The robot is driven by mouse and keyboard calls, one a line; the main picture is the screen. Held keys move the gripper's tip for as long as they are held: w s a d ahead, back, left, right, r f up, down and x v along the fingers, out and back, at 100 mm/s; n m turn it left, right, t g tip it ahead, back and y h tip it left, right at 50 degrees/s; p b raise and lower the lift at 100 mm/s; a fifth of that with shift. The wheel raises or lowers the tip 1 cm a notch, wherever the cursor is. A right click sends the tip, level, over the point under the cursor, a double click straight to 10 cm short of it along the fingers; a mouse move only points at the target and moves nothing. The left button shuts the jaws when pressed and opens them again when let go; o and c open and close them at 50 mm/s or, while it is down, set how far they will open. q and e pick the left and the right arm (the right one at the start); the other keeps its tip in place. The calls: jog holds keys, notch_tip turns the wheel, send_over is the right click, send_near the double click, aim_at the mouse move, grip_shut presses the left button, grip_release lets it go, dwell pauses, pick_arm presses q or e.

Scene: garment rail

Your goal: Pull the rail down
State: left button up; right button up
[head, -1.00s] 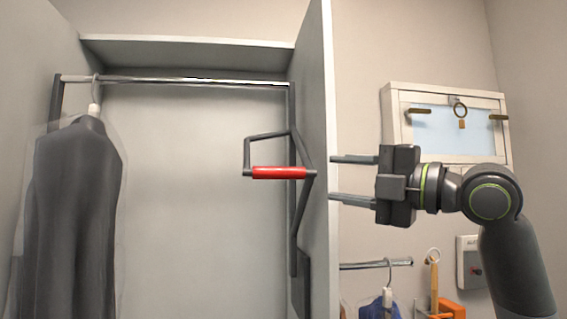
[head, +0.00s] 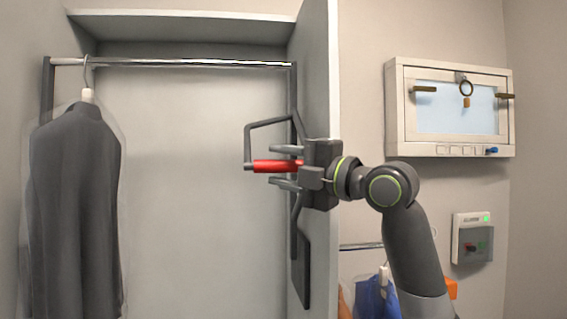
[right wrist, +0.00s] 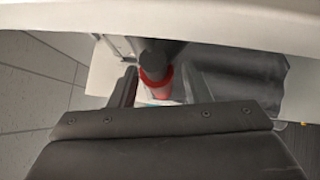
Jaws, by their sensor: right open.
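The garment rail (head: 190,63) is a chrome bar across the top of the open wardrobe. A dark bent handle frame (head: 270,122) hangs from its right side and ends in a red grip (head: 272,166). My right gripper (head: 285,167) is open, with one finger above and one below the red grip in the head view. In the right wrist view, the red grip (right wrist: 157,88) lies between the two fingers (right wrist: 158,92), seen end-on behind a dark round end. I cannot tell whether the fingers touch it. My left gripper is not in view.
A dark garment (head: 75,205) in a clear cover hangs at the rail's left end. The wardrobe's right side panel (head: 318,75) stands close by my right gripper. A white wall cabinet (head: 450,148) and an alarm box (head: 472,238) are on the right wall.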

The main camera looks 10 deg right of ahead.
grip_shut()
jog(key=shift+f, duration=0.15)
